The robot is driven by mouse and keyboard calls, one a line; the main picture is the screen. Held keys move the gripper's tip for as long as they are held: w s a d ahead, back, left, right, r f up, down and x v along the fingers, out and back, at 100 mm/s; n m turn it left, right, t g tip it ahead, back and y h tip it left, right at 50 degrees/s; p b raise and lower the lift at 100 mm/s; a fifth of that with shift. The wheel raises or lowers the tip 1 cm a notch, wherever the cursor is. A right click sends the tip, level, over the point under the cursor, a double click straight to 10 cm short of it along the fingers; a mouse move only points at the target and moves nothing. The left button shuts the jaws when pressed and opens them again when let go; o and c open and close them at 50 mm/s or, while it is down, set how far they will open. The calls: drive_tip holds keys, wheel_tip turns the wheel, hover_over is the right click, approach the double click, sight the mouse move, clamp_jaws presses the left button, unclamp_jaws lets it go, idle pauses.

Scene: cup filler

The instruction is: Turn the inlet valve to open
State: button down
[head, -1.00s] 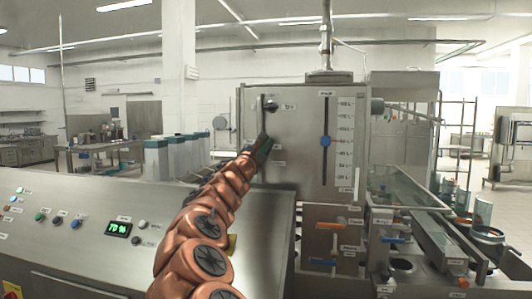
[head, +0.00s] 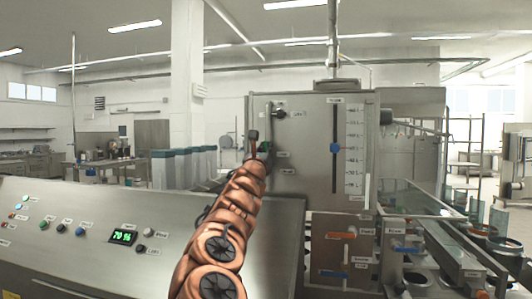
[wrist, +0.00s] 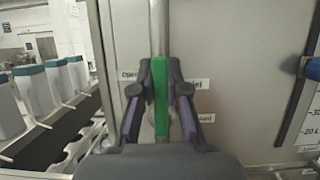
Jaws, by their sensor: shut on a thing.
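The inlet valve's green handle (wrist: 161,108) stands upright in the wrist view, in front of a vertical grey pipe (wrist: 158,28). My gripper (wrist: 160,80) is shut on it, with one dark finger on each side. The panel behind carries labels at left and right; one at left appears to read "Open", and the right ones are partly hidden by the fingers. In the head view my gripper (head: 262,147) is at the left part of the steel tank front (head: 300,180). The handle is mostly hidden there by my gripper and arm.
A level scale with a blue pointer (head: 335,148) is to the right of my gripper. A control console (head: 80,255) with buttons and a green display (head: 123,237) is at left. Orange (head: 340,236) and blue (head: 333,274) handles are at lower right.

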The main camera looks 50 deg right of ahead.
idle(0.3)
drive_tip(key=c, duration=1.1)
unclamp_jaws()
drive_tip(key=shift+c, duration=0.2)
drive_tip(key=shift+a, duration=0.15)
drive_tip(key=shift+s+a, duration=0.15)
drive_tip(key=shift+a, duration=0.15)
drive_tip(key=shift+s+a+f, duration=0.1)
drive_tip(key=shift+a+f, duration=0.05)
drive_tip(key=shift+f, duration=0.1)
drive_tip(key=shift+s+a, duration=0.1)
drive_tip(key=shift+a, duration=0.45)
drive_tip(key=shift+s+a+f, duration=0.1)
